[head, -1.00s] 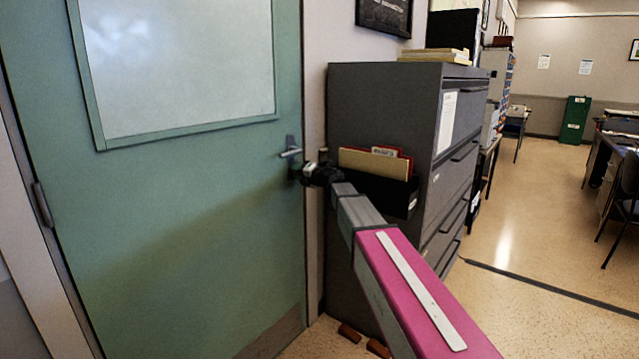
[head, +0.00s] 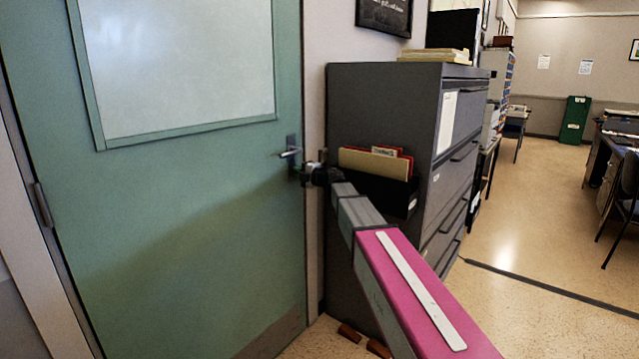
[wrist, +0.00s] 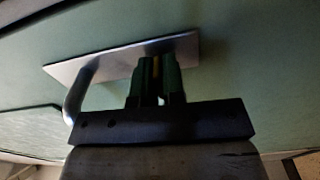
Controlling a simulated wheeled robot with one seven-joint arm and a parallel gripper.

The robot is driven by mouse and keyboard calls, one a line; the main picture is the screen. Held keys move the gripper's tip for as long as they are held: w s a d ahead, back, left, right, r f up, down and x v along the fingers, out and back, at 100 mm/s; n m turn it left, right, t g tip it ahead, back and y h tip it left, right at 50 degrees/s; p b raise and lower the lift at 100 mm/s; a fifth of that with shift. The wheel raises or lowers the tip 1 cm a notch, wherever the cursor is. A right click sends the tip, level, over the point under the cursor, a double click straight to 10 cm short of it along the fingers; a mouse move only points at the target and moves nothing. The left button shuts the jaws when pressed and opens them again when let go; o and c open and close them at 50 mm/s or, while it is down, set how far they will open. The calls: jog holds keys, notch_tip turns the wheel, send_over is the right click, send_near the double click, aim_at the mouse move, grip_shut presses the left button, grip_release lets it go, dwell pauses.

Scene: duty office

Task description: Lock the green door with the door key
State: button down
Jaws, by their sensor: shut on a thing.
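The green door (head: 190,220) looks closed, with a pale window panel in its upper part. Its metal lock plate (wrist: 110,60) and lever handle (head: 290,153) are at the door's right edge; the handle (wrist: 76,95) is left of my fingers in the wrist view. My gripper (head: 308,173) is at the lower part of the plate. In the wrist view my gripper (wrist: 156,82) is shut on a thin yellowish piece, seemingly the door key (wrist: 156,70), between dark green fingers. The key's tip and the keyhole are hidden, so I cannot tell how deep it sits.
A grey filing cabinet (head: 375,110) stands just right of the door, close to my arm, with a dark file holder (head: 385,190) on its side. Small brown blocks (head: 350,333) lie on the floor below. Open floor (head: 530,220) stretches to the right.

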jog(key=c, duration=1.2)
grip_release()
jog(key=v, duration=0.9)
